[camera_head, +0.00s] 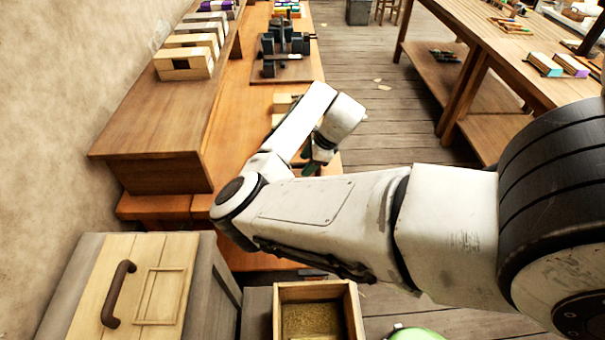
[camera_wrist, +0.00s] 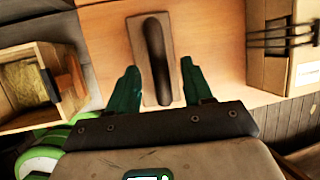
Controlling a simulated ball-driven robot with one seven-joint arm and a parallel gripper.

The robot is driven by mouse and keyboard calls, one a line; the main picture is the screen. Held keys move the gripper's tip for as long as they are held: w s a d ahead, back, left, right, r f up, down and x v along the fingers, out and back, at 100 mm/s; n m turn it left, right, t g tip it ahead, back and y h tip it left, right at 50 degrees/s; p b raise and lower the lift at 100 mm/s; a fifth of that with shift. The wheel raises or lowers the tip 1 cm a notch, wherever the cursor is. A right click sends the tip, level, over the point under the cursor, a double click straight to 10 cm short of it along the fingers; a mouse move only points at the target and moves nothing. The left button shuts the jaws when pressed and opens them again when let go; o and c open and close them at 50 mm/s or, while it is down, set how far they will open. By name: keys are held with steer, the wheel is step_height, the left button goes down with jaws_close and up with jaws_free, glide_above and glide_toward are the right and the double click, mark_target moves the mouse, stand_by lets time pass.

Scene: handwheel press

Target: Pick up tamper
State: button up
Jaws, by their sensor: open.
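In the wrist view, what looks like the tamper (camera_wrist: 156,45) lies on the wooden bench (camera_wrist: 222,60). It has a long brown plate with a dark, rounded bar handle along it. My gripper (camera_wrist: 158,68) is open, with one green finger on each side of the near part of the tamper. Gaps of bench show between each finger and the plate; height above the bench is hard to tell. In the head view, my gripper (camera_head: 313,160) is partly hidden by my arm over the bench, and the tamper is not visible there.
In the wrist view, an open wooden box (camera_wrist: 70,75) stands left and a light box with dark bars (camera_wrist: 268,75) stands right. In the head view, a dark press (camera_head: 270,45) stands farther along the bench, beside a raised shelf (camera_head: 170,110) with several blocks.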

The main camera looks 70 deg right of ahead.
steer(key=shift+x, duration=1.25)
steer(key=shift+c, duration=0.4)
jaws_close()
